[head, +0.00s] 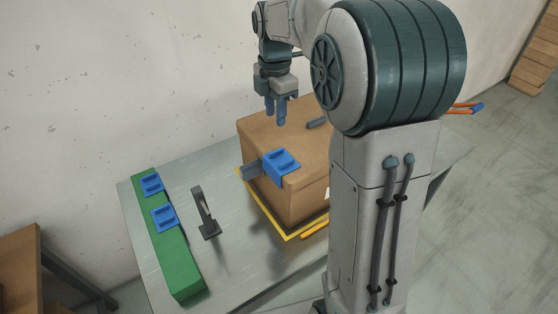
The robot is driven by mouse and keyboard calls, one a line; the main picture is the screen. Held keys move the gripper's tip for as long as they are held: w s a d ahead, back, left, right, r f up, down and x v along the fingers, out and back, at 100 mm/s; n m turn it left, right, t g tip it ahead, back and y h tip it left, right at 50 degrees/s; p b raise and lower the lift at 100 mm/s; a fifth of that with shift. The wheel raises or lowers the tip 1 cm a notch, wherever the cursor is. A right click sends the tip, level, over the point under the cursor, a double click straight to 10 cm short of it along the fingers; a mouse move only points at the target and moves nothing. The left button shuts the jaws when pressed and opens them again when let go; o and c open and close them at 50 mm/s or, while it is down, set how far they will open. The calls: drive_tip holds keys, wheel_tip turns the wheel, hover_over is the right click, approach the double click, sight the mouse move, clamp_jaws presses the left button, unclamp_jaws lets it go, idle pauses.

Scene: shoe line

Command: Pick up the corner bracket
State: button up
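I cannot be sure which piece is the corner bracket; the blue ribbed pieces look most like it. One blue piece (281,166) sits on the near top edge of a cardboard box (300,205). Two more, an upper blue piece (152,184) and a lower blue piece (165,217), sit on a long green block (180,270) at the left. A dark grey upright piece with a flat foot (205,213) stands on the table between block and box. My gripper (275,116) hangs above the box's far left part, fingers down, slightly apart and empty, clear of the blue pieces.
The grey table (225,270) has bare room around the dark upright piece. A yellow outline (262,213) surrounds the box foot. My arm hides the box's right side. A wall stands behind the table.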

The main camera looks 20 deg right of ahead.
hover_over(275, 151)
wheel_tip(275, 151, down, 6)
drive_tip(key=shift+d+f, duration=0.1)
drive_tip(key=shift+f, duration=0.1)
drive_tip(key=shift+f+p, duration=0.95)
drive_tip(key=shift+f, duration=1.7)
clamp_jaws()
